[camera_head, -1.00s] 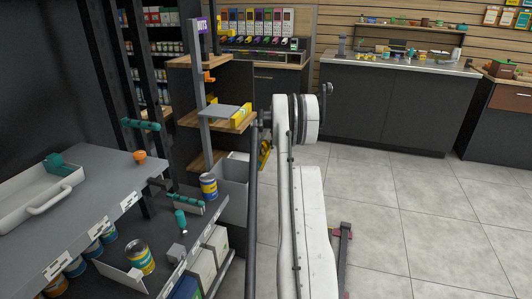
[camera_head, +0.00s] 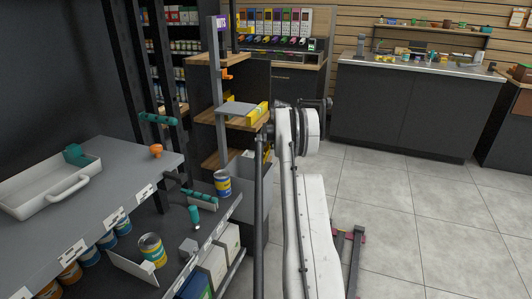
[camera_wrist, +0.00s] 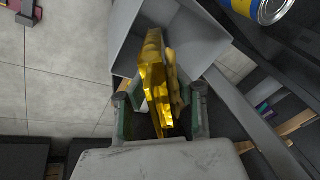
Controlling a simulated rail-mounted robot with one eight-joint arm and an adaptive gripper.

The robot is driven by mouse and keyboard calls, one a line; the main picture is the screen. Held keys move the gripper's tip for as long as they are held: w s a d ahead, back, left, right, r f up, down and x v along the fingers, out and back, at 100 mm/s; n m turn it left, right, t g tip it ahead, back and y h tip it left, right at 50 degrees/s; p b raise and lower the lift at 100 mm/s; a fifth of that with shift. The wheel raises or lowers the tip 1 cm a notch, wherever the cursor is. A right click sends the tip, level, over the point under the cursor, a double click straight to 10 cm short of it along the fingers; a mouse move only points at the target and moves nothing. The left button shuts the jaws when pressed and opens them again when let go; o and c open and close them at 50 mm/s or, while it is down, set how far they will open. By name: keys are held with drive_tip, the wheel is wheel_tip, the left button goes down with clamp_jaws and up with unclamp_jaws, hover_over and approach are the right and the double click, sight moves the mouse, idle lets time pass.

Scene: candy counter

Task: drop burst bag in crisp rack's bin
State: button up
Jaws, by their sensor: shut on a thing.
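A shiny yellow bag (camera_wrist: 155,78) is held in my gripper (camera_wrist: 160,95), between its two green-sided fingers, in the wrist view. Behind the bag in that view is the open mouth of a grey bin (camera_wrist: 205,42). I cannot tell how far the bag is above it or whether it touches the rim. In the head view the grey bin (camera_head: 242,168) stands at the foot of the wooden-shelved rack (camera_head: 215,160). A sliver of the yellow bag (camera_head: 267,153) shows there beside my arm, which hides my gripper.
A blue and yellow can (camera_head: 222,184) stands on the dark lower shelf near the bin and shows at the wrist view's top (camera_wrist: 268,8). A white tray (camera_head: 45,190) lies on the grey upper shelf. Tiled floor at right is mostly clear.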

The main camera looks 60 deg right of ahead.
drive_tip(key=shift+w, duration=0.15)
drive_tip(key=o, duration=1)
drive_tip(key=v, duration=1.2)
